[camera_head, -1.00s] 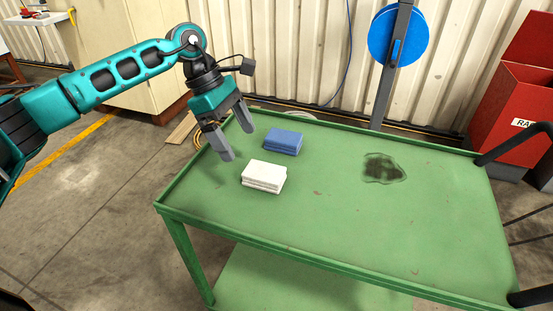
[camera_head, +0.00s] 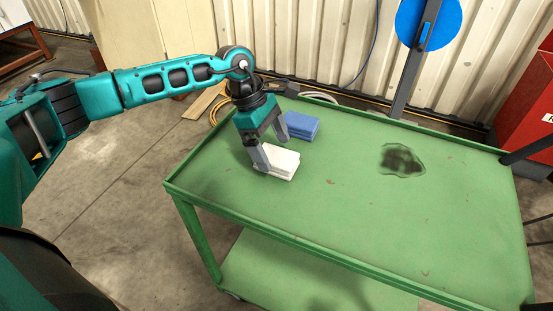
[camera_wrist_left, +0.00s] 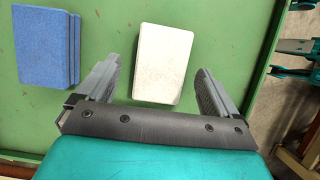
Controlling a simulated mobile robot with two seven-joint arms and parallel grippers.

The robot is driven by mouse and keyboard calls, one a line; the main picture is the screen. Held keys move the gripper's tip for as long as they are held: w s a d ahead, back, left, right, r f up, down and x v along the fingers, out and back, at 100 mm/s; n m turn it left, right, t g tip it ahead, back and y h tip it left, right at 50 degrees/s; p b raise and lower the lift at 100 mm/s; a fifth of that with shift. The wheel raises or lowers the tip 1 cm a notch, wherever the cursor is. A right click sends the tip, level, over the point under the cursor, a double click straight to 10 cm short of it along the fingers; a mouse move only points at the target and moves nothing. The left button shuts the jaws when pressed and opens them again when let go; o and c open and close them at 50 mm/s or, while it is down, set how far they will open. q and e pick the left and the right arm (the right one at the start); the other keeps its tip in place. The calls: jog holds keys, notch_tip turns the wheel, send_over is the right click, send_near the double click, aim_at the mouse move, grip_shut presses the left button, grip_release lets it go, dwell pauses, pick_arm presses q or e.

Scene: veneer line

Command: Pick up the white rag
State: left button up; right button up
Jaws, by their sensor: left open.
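The white rag (camera_head: 284,165) lies folded on the green cart top, near its left end. In the left wrist view the white rag (camera_wrist_left: 163,62) shows ahead of the fingers, roughly centred between them. My left gripper (camera_head: 275,153) is open and comes down over the rag from above; it also shows in the left wrist view (camera_wrist_left: 160,85), with a finger on either side of the rag's near end. One finger hides part of the rag in the head view. I cannot tell whether the fingers touch it. My right gripper is not in view.
A folded blue rag (camera_head: 301,126) lies just behind the white one, and in the left wrist view it (camera_wrist_left: 46,48) is left of the left finger. A dark wet stain (camera_head: 402,159) marks the cart top (camera_head: 340,215). The cart has a raised rim. A red bin (camera_head: 530,100) stands at the right.

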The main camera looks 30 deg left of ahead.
aim_at(276, 155)
pick_arm(q)
jog(key=shift+x, duration=1.45)
jog(key=shift+f, duration=0.1)
jog(key=c, duration=1.1)
